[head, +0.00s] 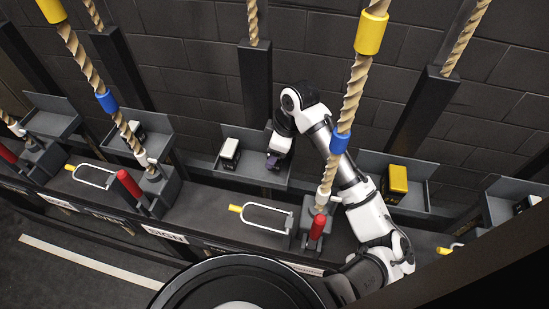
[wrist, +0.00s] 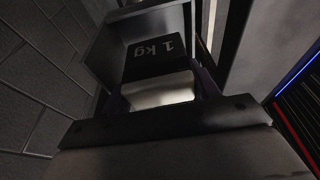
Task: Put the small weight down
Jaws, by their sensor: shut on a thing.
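My gripper (head: 273,160) is over the right part of the middle grey tray (head: 262,177), pointing down. In the wrist view its fingers are on both sides of a small weight (wrist: 160,90). This weight has a pale end towards the camera and a dark face marked "1 kg". In the head view the held weight is mostly hidden by the gripper. I cannot tell whether its underside touches the tray. Another weight (head: 230,150), pale and black, stands in the same tray, left of my gripper and apart from it.
A yellow weight (head: 398,179) sits in the tray to the right, and a pale one (head: 134,130) in the tray to the left. A rope (head: 350,95) with yellow and blue bands hangs beside my arm. A red-handled lever (head: 317,228) and a wire loop (head: 265,217) are in front.

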